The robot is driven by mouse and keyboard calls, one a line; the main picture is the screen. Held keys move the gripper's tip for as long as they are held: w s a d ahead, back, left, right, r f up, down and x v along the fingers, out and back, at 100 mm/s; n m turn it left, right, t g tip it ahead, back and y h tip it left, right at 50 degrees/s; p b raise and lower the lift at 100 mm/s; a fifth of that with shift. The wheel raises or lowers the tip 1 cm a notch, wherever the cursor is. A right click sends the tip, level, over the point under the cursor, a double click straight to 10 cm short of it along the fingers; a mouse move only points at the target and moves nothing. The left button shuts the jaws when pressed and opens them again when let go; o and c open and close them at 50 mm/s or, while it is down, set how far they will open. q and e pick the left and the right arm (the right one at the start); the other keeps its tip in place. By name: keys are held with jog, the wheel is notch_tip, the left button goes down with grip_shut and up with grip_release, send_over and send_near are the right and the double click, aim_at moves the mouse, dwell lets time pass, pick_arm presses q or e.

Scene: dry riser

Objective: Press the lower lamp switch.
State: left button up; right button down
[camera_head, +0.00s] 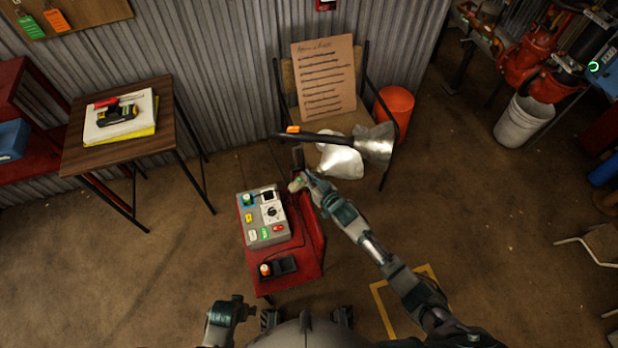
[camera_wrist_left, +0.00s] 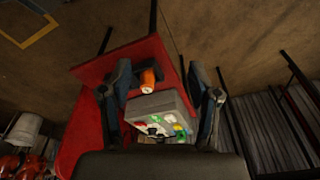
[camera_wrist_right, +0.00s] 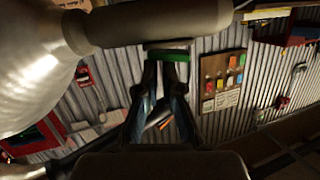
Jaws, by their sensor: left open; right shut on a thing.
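A grey control box (camera_head: 264,217) with coloured buttons and a black dial sits on a red stand (camera_head: 310,236). It also shows in the left wrist view (camera_wrist_left: 158,103). I cannot tell which part is the lower lamp switch. My right gripper (camera_head: 298,165) is beside the tube, above the stand's far end. In the right wrist view its fingers are closed at a small green piece (camera_wrist_right: 168,56), under a thick pale tube. My left gripper (camera_head: 235,308) is open and empty, nearer me; its fingers (camera_wrist_left: 162,92) frame the box.
An orange-topped item (camera_head: 265,269) is on the stand's near end. A chair (camera_head: 285,75) holds a written card (camera_head: 324,77).

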jog(key=r+p, duration=0.3)
jog(key=shift+w+d+r, duration=0.25)
jog(key=shift+d+r, duration=0.05)
pick_arm(q)
jog(key=s+f+p, duration=0.2)
jog(key=s+f, duration=0.3)
jog(key=f, duration=0.8)
jog(key=shift+a+g, duration=0.15)
jog(key=shift+g, duration=0.15)
pick_arm(e)
jog(key=v, duration=1)
jog(key=shift+r, duration=0.15)
pick_arm(q)
jog(key=shift+s+d, duration=0.1)
jog(key=shift+d, duration=0.1)
pick_arm(e)
jog(key=shift+d, duration=0.25)
